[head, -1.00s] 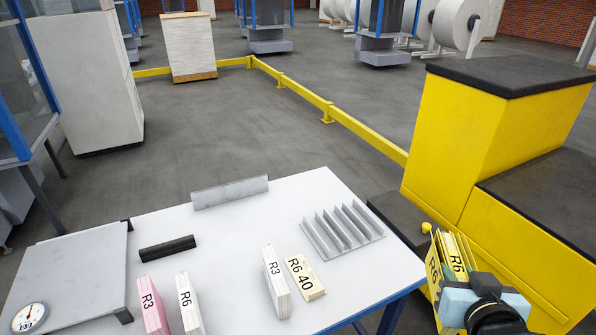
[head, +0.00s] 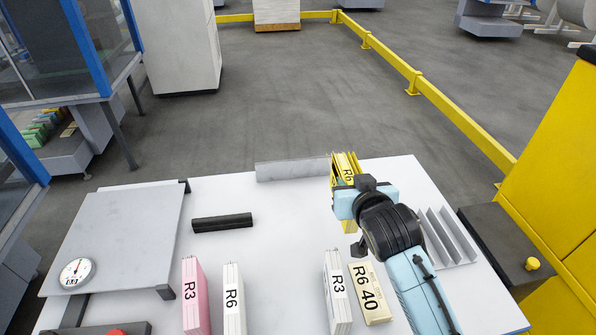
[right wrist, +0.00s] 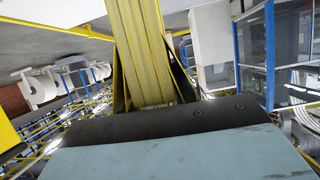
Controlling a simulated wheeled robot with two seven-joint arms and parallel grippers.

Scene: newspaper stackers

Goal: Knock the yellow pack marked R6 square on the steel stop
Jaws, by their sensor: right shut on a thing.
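The yellow pack marked R6 (head: 347,166) is held by my right gripper (head: 350,188) over the table's back edge, at the right end of the steel stop. In the right wrist view the yellow pack (right wrist: 148,55) stands between the two dark fingers of the gripper (right wrist: 152,98). The steel stop (head: 290,171) is a long, low grey plate standing along the back edge of the white table. I cannot tell whether the pack touches it. My left gripper is not in view.
A pink R3 pack (head: 195,295), white R6 pack (head: 234,300), white R3 pack (head: 337,292) and cream R6 40 pack (head: 369,293) stand at the front. A black bar (head: 222,222), a scale (head: 120,235) and a finned rack (head: 446,238) flank clear white tabletop (head: 280,225).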

